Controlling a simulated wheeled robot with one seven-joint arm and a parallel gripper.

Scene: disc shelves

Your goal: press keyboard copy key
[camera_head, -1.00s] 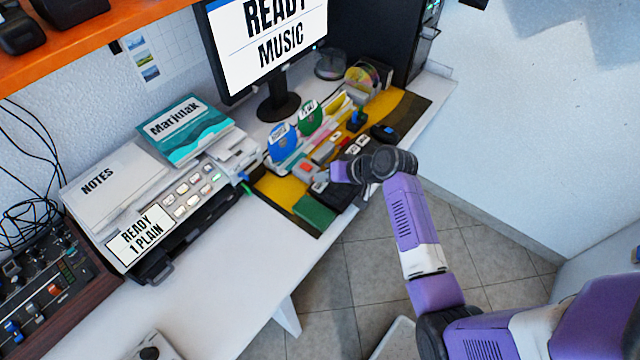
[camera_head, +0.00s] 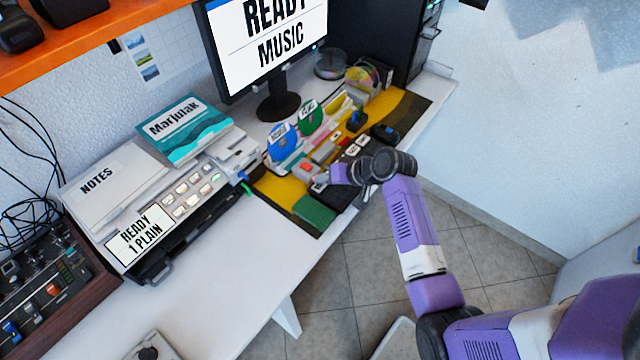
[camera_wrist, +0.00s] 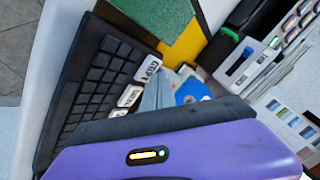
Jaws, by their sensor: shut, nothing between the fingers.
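The black keyboard (camera_head: 338,196) lies along the front edge of the desk, partly hidden by my arm in the head view. In the wrist view the keyboard (camera_wrist: 88,88) fills the left, with dark keys and a row of white labelled keys (camera_wrist: 130,95) along one side. The label of the end white key (camera_wrist: 148,68) is too blurred to read surely; which one is copy I cannot tell. My gripper (camera_head: 322,180) is shut and empty, over or beside the keyboard's near end. Its grey fingers (camera_wrist: 156,96) reach close to the white keys; contact cannot be told.
A green pad (camera_head: 314,210) lies at the mat's near corner. Blue (camera_head: 282,138) and green (camera_head: 310,116) labelled discs stand behind the keyboard. A monitor (camera_head: 268,50) stands at the back. A button panel (camera_head: 190,195) is left.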

